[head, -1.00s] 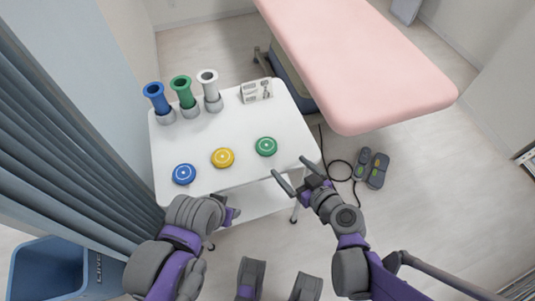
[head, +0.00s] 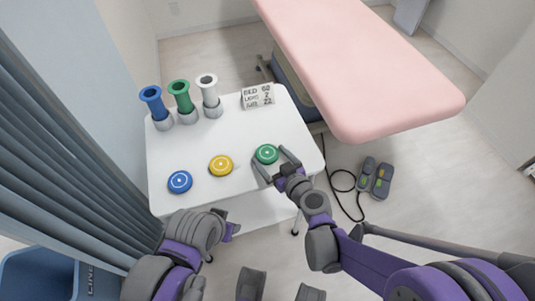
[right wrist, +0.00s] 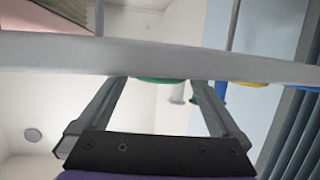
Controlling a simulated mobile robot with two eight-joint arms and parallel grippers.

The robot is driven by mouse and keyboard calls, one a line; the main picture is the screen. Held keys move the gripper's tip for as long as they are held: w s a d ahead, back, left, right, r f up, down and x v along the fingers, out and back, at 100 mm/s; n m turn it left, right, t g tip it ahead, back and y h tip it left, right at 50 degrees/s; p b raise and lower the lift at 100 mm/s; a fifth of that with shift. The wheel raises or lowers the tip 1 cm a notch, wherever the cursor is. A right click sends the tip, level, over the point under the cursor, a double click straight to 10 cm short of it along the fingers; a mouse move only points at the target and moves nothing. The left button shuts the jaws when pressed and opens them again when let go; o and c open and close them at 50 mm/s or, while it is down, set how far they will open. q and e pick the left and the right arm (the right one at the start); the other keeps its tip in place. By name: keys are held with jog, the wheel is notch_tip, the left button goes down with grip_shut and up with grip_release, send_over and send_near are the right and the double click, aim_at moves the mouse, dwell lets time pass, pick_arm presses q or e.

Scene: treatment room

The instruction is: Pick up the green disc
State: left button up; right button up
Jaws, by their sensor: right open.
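The green disc (head: 267,154) lies on the white table (head: 207,197) near its right front side. My right gripper (head: 271,160) is open at the disc's near right side, one finger on each side of it. I cannot tell whether the fingers touch it. In the right wrist view, the table edge crosses in front of the open fingers (right wrist: 160,88), and only a thin rim of the green disc (right wrist: 160,80) shows. My left gripper (head: 228,229) is partly visible at the table's front; its jaws are unclear.
A yellow disc (head: 221,166) and a blue disc (head: 180,182) lie to the left. Blue (head: 152,101), green (head: 181,97) and white (head: 208,92) tubes stand behind, beside a small sign (head: 257,96). A pink bed (head: 360,65) is at the back right.

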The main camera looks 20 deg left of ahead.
jog(key=shift+w+a+f, duration=0.2)
jog(key=shift+w+a, duration=0.15)
jog(key=shift+w, duration=0.05)
jog(key=c, duration=1.1)
jog(key=shift+r, duration=0.1)
jog(key=shift+c, duration=0.2)
